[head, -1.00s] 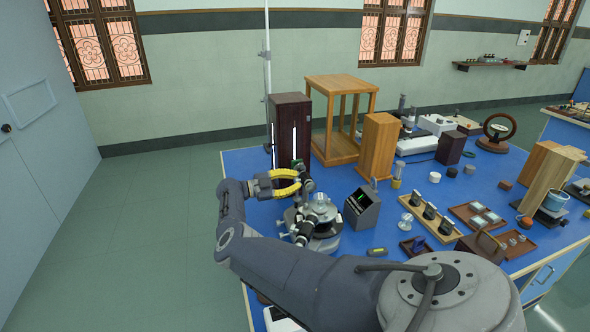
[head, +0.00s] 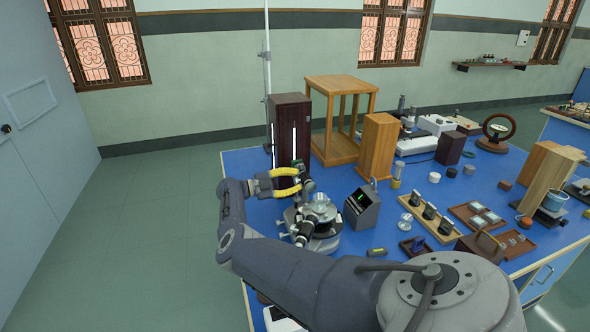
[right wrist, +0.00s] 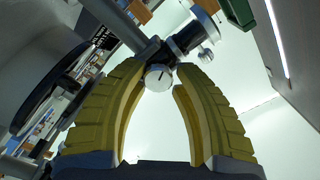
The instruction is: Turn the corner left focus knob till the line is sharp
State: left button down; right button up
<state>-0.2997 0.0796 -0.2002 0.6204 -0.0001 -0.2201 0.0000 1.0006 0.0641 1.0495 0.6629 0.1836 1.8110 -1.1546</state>
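A metal spectrometer (head: 318,222) stands near the blue bench's left corner. Its small pale focus knob (right wrist: 158,78), with a dark mark on its face, shows between the fingertips in the right wrist view. My right gripper (head: 298,182) has yellow fingers and is at the spectrometer's far left side. In the head view the knob is hidden. A small grey display (head: 360,206) right of the spectrometer shows a green line. My left gripper is out of view.
A tall dark lamp box (head: 291,135) stands just behind my gripper. A wooden frame (head: 341,148) and wooden block (head: 377,147) stand behind the display.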

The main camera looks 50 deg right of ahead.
jog(key=o, duration=0.4)
jog(key=shift+f, duration=0.15)
jog(key=shift+v, duration=3.75)
